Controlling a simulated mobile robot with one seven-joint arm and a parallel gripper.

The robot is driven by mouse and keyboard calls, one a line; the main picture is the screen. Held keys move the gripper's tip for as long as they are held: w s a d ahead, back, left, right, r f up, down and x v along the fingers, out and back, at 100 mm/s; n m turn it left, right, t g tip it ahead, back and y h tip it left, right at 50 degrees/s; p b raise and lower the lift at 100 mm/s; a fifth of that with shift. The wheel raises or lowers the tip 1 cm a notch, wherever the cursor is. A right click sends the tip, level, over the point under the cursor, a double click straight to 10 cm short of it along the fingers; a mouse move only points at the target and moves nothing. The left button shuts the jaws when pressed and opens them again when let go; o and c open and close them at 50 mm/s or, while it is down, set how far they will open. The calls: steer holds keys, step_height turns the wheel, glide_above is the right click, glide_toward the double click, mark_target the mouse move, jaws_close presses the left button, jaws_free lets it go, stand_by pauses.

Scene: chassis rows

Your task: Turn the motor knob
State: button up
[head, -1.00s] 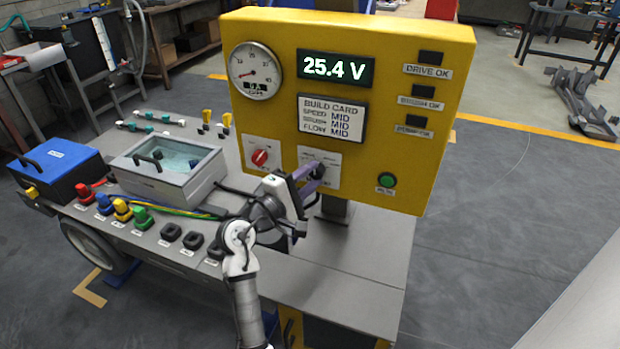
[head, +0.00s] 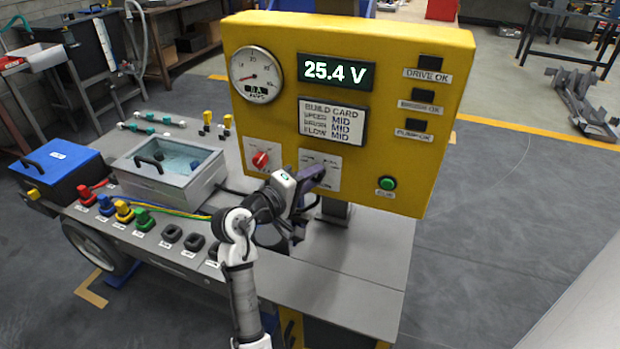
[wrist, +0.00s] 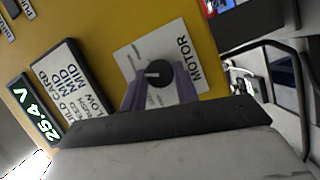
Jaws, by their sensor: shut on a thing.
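The motor knob (wrist: 158,74) is a round black knob with a light pointer line, on a white plate lettered MOTOR (wrist: 187,50) on the yellow panel. My gripper (wrist: 159,88) has its two purple fingers on either side of the knob, shut on it. In the head view my gripper (head: 312,178) reaches the panel's lower middle and hides most of the knob. In the wrist view the pointer line points left, toward the build card.
The yellow panel (head: 410,160) carries a display (head: 336,72) reading 25.4 V, a dial gauge (head: 256,75), a build card (head: 332,122), a red knob (head: 261,159) and a green button (head: 386,183). A clear-lidded box (head: 168,165) and coloured plugs stand left on the bench.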

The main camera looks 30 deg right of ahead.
steer(key=o, duration=1)
steer(key=b+v, duration=0.2)
steer(key=v, duration=1.1)
steer(key=shift+s+a+b, duration=0.15)
steer(key=shift+a+b, duration=0.15)
steer(key=shift+a, duration=0.05)
